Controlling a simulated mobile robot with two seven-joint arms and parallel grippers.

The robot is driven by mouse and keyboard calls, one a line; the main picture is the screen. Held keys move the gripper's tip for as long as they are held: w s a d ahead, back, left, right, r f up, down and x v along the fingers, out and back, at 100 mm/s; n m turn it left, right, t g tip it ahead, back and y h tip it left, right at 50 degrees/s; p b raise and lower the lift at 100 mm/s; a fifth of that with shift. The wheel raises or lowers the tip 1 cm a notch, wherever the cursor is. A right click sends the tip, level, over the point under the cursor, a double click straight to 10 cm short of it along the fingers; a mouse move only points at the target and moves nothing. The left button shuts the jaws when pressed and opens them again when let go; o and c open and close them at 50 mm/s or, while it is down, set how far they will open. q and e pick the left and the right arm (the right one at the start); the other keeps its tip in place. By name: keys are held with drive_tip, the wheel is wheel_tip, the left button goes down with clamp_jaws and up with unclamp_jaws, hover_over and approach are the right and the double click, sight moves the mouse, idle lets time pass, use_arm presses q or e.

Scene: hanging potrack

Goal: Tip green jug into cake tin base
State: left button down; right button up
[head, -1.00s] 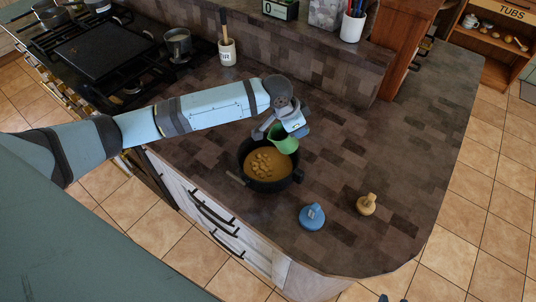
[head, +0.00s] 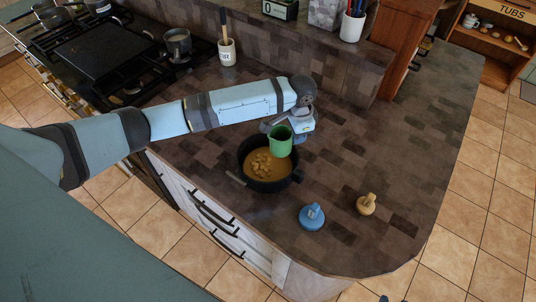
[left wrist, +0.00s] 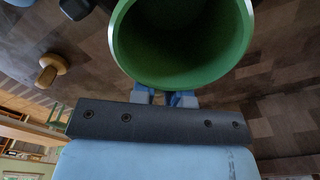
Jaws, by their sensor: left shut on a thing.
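The green jug (head: 281,147) is held over the back right of the cake tin base (head: 245,175), roughly upright in the head view. My left gripper (head: 283,129) is shut on the jug; its fingers are mostly hidden there. In the left wrist view the jug (left wrist: 185,72) shows its wide round mouth, and my left gripper's blue fingers (left wrist: 166,98) meet it below the rim. I see nothing inside the jug. The dark round tin base stands on the counter with brown filling and paler lumps in it.
A blue knobbed object (head: 312,217) and a tan knobbed one (head: 366,204) stand on the counter (head: 400,150), right of the tin. The stove (head: 100,55) and a utensil crock (head: 227,53) are at the back left. The right part of the counter is clear.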

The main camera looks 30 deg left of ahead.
use_arm(q)
drive_tip(key=shift+r, duration=0.15)
drive_tip(key=shift+r, duration=1.4)
drive_tip(key=shift+s+a+r+n, duration=0.25)
drive_tip(key=shift+s+r+n, duration=0.05)
drive_tip(key=s+a+r+n, duration=0.4)
drive_tip(key=s+r+n, duration=0.3)
drive_tip(key=s, duration=0.4)
drive_tip(key=shift+n, duration=0.7)
drive_tip(key=shift+s+d, duration=0.1)
drive_tip(key=shift+d, duration=0.05)
